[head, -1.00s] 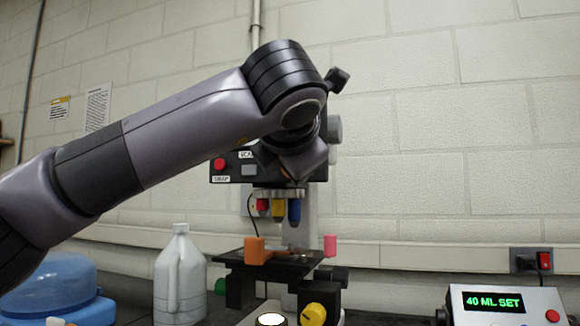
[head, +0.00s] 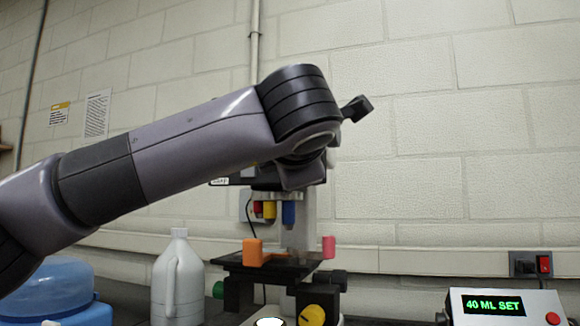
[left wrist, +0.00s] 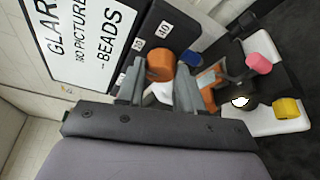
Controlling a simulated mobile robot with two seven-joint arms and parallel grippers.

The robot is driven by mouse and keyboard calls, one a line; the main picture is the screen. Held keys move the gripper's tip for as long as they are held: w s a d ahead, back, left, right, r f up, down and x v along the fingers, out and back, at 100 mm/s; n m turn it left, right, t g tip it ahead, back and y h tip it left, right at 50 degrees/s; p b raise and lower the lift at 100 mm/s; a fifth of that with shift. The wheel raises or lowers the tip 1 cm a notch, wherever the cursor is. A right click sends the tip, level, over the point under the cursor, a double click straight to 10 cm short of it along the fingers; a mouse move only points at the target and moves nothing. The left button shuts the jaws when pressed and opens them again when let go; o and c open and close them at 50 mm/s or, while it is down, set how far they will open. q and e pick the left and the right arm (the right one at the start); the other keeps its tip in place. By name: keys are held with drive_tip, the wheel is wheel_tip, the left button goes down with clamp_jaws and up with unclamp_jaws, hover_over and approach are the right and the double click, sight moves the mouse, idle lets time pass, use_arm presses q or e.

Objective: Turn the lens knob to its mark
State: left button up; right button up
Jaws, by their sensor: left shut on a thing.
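The lens knob (left wrist: 159,67) is a round orange-brown knob beside a black panel in the left wrist view. My left gripper (left wrist: 161,85) is shut on it, one grey finger on each side. White number labels, one reading 40 (left wrist: 163,30), sit on the panel by the knob. Any pointer on the knob is too small to make out. In the head view my left arm covers the microscope's upper part, hiding the knob and fingers. Below it hang the red, yellow and blue (head: 289,212) lenses. My right gripper is in neither view.
A yellow knob (head: 312,315) is below. A white jug (head: 178,280) stands left; a control box (head: 508,304) reading 40 ML SET stands right.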

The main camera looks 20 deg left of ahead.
use_arm(q)
drive_tip(key=o, duration=1)
drive_tip(key=shift+b+v, duration=0.6)
drive_tip(key=shift+v, duration=3.05)
